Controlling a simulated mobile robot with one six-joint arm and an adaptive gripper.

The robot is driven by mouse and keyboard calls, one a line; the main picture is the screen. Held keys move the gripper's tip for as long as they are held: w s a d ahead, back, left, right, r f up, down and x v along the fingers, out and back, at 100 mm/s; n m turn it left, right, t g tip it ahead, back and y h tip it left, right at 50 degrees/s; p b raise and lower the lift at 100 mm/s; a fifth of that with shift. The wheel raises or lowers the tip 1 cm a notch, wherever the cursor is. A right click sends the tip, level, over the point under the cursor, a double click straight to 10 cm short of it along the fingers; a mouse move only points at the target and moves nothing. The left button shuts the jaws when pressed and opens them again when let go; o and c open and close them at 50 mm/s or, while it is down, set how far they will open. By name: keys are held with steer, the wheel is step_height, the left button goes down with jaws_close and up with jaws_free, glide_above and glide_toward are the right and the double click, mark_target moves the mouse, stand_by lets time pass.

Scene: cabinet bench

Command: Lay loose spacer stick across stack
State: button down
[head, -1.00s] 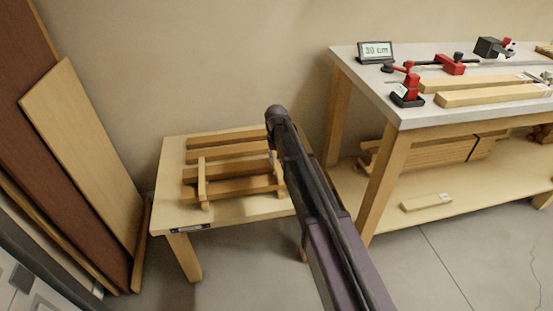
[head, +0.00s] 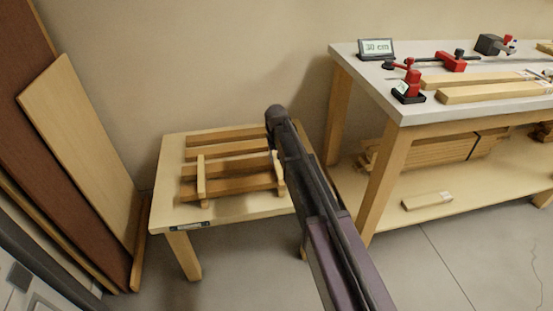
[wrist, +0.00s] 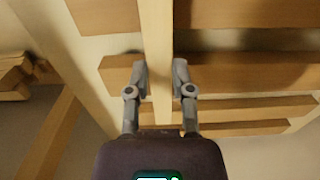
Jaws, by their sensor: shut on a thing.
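A low wooden table (head: 237,208) holds a stack of boards (head: 226,149) lying side by side. One spacer stick (head: 201,178) lies across the front boards at the left. My gripper (wrist: 160,85) is shut on another pale stick (wrist: 157,45), which shows between its fingers in the wrist view. This stick runs crosswise over the boards (wrist: 230,75). In the head view the held stick (head: 279,173) shows at the right end of the front boards, roughly parallel to the left stick. My arm hides part of the right ends. I cannot tell whether the held stick touches the boards.
A workbench (head: 400,108) stands at the right with red clamps (head: 409,84), two boards (head: 490,93) and a display (head: 376,49) reading 30 cm. Its lower shelf holds more wood (head: 430,151). Tall panels (head: 80,130) lean at the left.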

steer(key=shift+c, duration=2.1)
jaws_free()
steer(key=shift+c, duration=0.6)
steer(key=shift+r, duration=0.1)
step_height(320, 180, up, 10)
steer(key=p, duration=1)
